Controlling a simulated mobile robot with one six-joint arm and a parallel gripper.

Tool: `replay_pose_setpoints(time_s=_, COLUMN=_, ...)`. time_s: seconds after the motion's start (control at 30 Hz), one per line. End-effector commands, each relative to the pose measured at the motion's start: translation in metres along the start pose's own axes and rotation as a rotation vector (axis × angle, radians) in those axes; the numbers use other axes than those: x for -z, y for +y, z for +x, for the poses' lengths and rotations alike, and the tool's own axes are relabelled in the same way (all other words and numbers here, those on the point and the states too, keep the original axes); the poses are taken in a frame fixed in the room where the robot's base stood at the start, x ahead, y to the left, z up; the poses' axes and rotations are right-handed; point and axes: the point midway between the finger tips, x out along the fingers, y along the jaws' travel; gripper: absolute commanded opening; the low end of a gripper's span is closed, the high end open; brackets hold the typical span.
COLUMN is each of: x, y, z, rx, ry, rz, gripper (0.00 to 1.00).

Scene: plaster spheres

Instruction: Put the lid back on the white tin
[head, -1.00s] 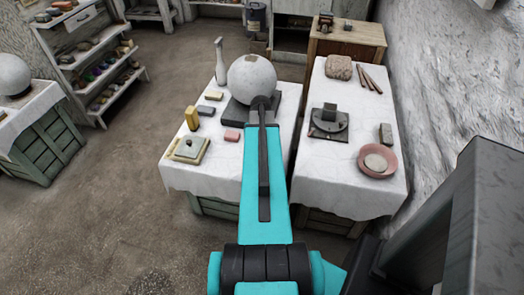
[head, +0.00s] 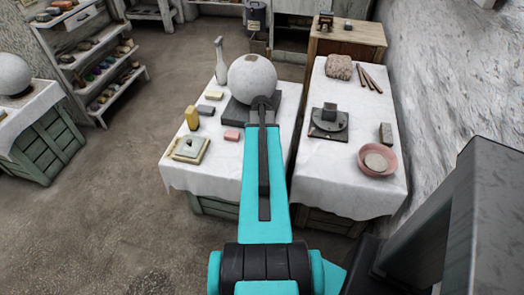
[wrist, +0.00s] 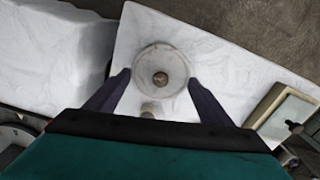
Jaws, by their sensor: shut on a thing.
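My gripper (wrist: 160,83) shows in the wrist view, its two dark fingers shut on the lid (wrist: 150,57), a round pale grey disc with a brown knob in its middle. The fingers press the lid's rim from both sides. The lid is above the white cloth of the middle table. The white tin cannot be made out; I cannot tell whether it is under the lid. In the head view my arm hides the gripper and lid.
A large plaster sphere (head: 252,78) stands on a dark slab at my arm's end. A pink bowl (head: 377,172) is on the right table.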

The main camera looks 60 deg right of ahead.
Motion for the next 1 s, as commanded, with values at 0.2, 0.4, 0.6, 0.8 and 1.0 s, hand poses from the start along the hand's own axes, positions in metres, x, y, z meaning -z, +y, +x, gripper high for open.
replay_pose_setpoints(time_s=0.2, x=0.0000, y=0.0001, z=0.0000, rx=0.000, ry=0.000, rz=0.000, gripper=0.54)
replay_pose_setpoints(time_s=0.4, x=0.0000, y=0.0001, z=0.0000, rx=0.000, ry=0.000, rz=0.000, gripper=0.96)
replay_pose_setpoints(time_s=0.6, x=0.0000, y=0.0002, z=0.0000, rx=0.000, ry=0.000, rz=0.000, gripper=1.00)
replay_pose_setpoints(time_s=0.8, x=0.0000, y=0.0001, z=-0.0001, rx=0.000, ry=0.000, rz=0.000, gripper=1.00)
replay_pose_setpoints(time_s=1.0, x=0.0001, y=0.0001, z=-0.0052, rx=0.000, ry=0.000, rz=0.000, gripper=1.00)
